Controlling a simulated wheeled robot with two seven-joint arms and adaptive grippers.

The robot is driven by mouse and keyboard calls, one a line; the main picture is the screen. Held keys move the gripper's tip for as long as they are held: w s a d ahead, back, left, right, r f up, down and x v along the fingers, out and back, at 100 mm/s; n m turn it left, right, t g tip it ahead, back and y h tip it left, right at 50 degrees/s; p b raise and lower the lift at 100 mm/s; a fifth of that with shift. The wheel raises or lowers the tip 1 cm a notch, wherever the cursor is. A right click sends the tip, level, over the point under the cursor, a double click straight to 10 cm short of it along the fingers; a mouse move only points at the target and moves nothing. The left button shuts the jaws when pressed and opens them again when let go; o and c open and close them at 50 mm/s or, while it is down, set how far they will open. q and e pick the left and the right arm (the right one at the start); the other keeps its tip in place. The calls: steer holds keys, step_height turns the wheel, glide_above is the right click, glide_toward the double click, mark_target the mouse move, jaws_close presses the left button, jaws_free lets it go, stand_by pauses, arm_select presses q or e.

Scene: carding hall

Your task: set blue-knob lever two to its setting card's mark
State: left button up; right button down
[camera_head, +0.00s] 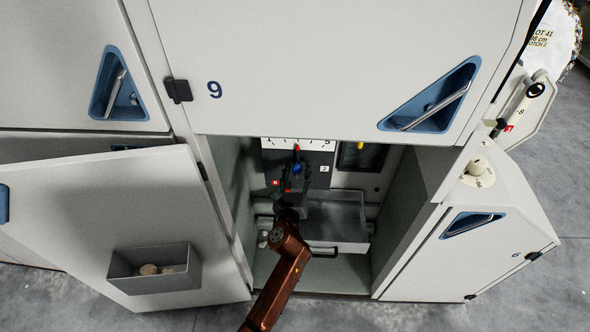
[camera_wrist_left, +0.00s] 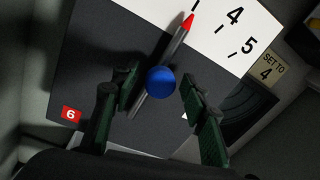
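The blue-knob lever is a dark bar with a red tip on a dark panel inside the open cabinet. Its blue knob (camera_head: 297,169) also shows in the left wrist view (camera_wrist_left: 161,80). The red tip (camera_wrist_left: 187,20) points near the tick before 4 on the white scale (camera_wrist_left: 222,30). The setting card (camera_wrist_left: 270,66) reads "SET TO 4". A label "2" (camera_head: 324,169) is right of the lever. My left gripper (camera_head: 294,180) is at the knob. In the wrist view its fingers (camera_wrist_left: 162,88) stand apart on either side, with gaps showing. My right gripper is out of view.
The open door (camera_head: 100,215) with a small grey bin (camera_head: 155,275) is at left. An upper door numbered 9 (camera_head: 330,60) hangs above the opening. A grey tray (camera_head: 338,220) is inside, below the panel. A yellow-tipped item (camera_head: 360,146) is right of the lever.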

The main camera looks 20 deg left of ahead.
arm_select(q)
jaws_close()
steer(key=shift+a, duration=0.15)
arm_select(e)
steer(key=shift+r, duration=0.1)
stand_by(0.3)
